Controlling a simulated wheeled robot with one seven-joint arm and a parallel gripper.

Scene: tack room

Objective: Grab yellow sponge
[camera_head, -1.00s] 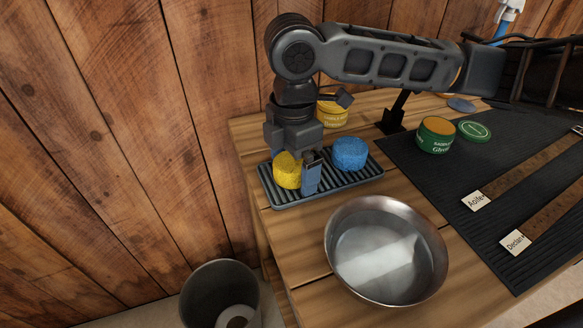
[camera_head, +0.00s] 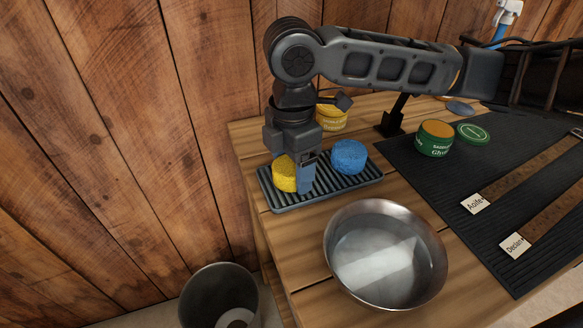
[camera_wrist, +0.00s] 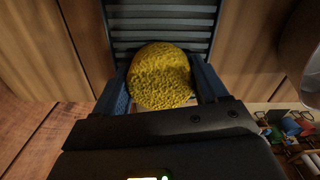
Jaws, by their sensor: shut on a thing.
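The yellow sponge (camera_head: 284,175) is round and sits at the left end of a grey ribbed tray (camera_head: 345,183). My gripper (camera_head: 294,178) points down over it and is shut on it, with one blue-faced finger in front of the sponge in the head view. In the wrist view, the yellow sponge (camera_wrist: 160,75) lies between the two fingers of my gripper (camera_wrist: 160,84), one on each side. The ribbed tray (camera_wrist: 160,22) shows behind it. I cannot tell whether the sponge is clear of the tray.
A blue sponge (camera_head: 349,156) sits on the tray just right of my gripper. A metal bowl of water (camera_head: 428,286) stands in front. A yellow tin (camera_head: 332,118) is behind, and an open green tin (camera_head: 434,140) is on the dark mat (camera_head: 420,180). A bin (camera_head: 213,275) stands below left.

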